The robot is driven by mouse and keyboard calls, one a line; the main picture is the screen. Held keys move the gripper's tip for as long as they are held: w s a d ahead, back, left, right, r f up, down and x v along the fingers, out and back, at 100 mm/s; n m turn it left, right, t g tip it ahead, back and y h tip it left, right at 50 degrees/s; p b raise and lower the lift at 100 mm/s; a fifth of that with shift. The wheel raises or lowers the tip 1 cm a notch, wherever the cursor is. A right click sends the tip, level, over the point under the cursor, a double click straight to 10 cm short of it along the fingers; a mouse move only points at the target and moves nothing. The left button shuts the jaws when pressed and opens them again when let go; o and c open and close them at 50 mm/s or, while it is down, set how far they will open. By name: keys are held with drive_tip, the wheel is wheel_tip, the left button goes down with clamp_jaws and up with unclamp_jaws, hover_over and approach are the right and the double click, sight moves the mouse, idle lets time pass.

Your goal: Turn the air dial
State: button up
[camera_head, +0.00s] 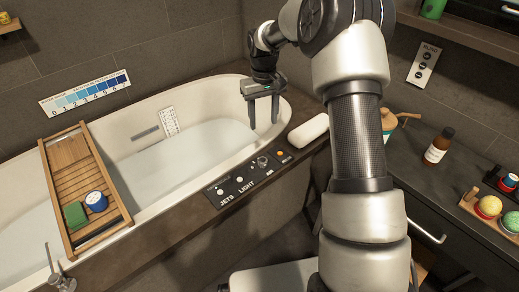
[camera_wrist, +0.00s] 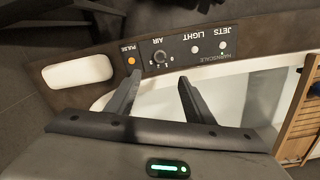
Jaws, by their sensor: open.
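The air dial (camera_head: 262,162) is a small dark knob on the black control panel (camera_head: 250,178) on the tub's edge, between the light button and the orange pulse button. In the wrist view the dial (camera_wrist: 160,57) shows upside down, with the label AIR and number marks around it. My gripper (camera_head: 263,122) is open and empty, above the tub's rim. In the wrist view its two fingers (camera_wrist: 160,78) point toward the panel, with the dial just beyond the gap between their tips. The fingers appear apart from the dial.
On the panel are the jets button (camera_wrist: 223,45), the light button (camera_wrist: 195,49) and the pulse button (camera_wrist: 131,60). A white bath pillow (camera_head: 308,131) lies beside the panel. A wooden tray (camera_head: 60,185) spans the tub at left. A counter with bottles stands at right.

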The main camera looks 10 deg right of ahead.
sight(263, 160)
drive_tip(key=f+b, duration=0.1)
drive_tip(key=f, duration=0.5)
drive_tip(key=f+b, duration=0.2)
drive_tip(key=f, duration=0.5)
drive_tip(key=f+b, duration=0.1)
drive_tip(key=f, duration=0.5)
drive_tip(key=shift+w+f, duration=0.15)
drive_tip(key=shift+w, duration=0.15)
drive_tip(key=shift+c, duration=0.2)
drive_tip(key=c, duration=1)
